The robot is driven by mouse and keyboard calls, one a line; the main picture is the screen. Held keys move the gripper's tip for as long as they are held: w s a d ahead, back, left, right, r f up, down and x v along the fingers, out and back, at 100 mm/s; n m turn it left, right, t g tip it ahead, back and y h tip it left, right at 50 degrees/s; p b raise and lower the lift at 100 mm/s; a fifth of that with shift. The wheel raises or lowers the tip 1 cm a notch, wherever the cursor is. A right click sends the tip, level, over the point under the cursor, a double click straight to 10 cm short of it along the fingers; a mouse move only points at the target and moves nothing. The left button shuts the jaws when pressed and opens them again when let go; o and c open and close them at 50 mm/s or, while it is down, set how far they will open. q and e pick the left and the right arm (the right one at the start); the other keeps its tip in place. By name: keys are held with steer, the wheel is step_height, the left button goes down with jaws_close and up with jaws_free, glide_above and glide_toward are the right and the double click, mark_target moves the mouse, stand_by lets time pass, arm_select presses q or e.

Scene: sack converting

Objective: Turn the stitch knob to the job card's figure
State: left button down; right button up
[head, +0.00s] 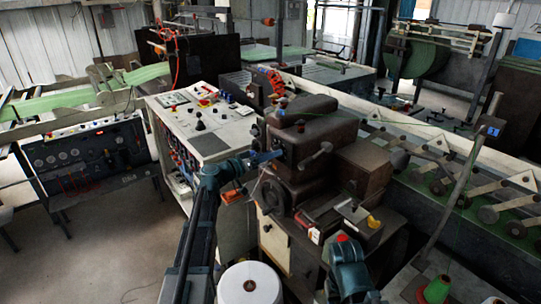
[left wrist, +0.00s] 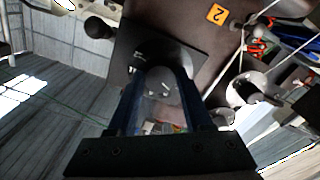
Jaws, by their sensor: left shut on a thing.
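The brown sewing machine head (head: 308,135) stands in the middle of the head view. My left gripper (head: 272,156) reaches its left face from the left. In the left wrist view, my left gripper (left wrist: 165,95) is shut on a round grey knob (left wrist: 160,78), which sits between the fingers in front of a dark square plate (left wrist: 135,48). The fingers cover the knob's sides, and I cannot read a figure on it. I cannot pick out the job card for certain. Part of my right arm shows low in the head view, but its gripper does not.
A control desk (head: 212,143) stands left of the machine. A large white thread cone (head: 249,284) and a green cone (head: 437,289) stand at the front. Open floor (head: 100,245) lies at left.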

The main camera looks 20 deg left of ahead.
arm_select(q)
steer(key=shift+n, duration=0.6)
steer(key=shift+c, duration=1.6)
jaws_free()
steer(key=v, duration=1.3)
steer(key=shift+s+a, duration=0.25)
steer(key=shift+s, duration=0.05)
